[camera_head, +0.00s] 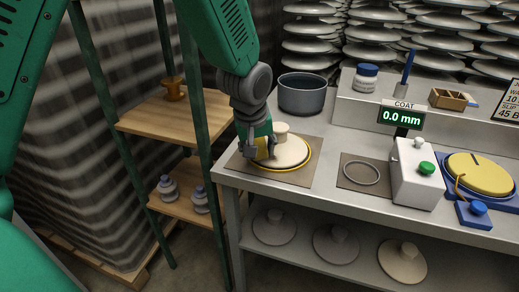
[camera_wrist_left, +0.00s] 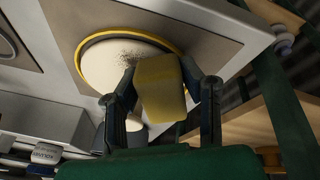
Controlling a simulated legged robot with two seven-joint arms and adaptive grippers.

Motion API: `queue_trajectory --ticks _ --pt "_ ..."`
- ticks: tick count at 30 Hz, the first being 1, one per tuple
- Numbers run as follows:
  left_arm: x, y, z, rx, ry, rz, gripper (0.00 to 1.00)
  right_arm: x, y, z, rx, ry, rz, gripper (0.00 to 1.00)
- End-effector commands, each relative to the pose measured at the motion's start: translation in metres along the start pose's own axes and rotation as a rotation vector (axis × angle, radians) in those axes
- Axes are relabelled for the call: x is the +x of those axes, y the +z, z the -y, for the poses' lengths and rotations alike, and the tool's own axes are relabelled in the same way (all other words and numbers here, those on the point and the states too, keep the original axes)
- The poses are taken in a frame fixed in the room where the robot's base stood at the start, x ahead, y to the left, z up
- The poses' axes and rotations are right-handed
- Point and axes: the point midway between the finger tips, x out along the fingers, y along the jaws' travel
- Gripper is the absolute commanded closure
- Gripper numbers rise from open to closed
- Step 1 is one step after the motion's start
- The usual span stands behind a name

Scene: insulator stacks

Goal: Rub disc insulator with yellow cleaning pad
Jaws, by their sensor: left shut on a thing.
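The disc insulator (camera_head: 290,152) is cream, with a raised knob on top, and lies in a yellow-rimmed ring on a brown mat (camera_head: 302,178) at the bench's left end. My left gripper (camera_head: 263,150) is at the disc's left side. It is shut on the yellow cleaning pad (camera_wrist_left: 160,88), which is mostly hidden in the head view. In the left wrist view the pad is over or close to the disc (camera_wrist_left: 112,68), which has a patch of dark specks beside the pad. I cannot tell whether they touch. My right gripper is not in view.
A grey pot (camera_head: 302,95) stands behind the disc. To the right are a mat with a ring (camera_head: 361,173), a white box with a green button (camera_head: 414,175), and a round yellow pad on a blue base (camera_head: 480,175). A wooden shelf (camera_head: 170,118) stands left.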

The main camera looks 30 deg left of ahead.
Motion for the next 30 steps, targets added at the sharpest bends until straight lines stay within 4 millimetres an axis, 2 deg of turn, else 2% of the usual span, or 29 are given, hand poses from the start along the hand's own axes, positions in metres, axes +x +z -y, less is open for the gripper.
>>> queue_trajectory --ticks 30 --pt "0.019 0.0 0.0 0.0 0.0 0.0 0.89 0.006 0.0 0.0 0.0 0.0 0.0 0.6"
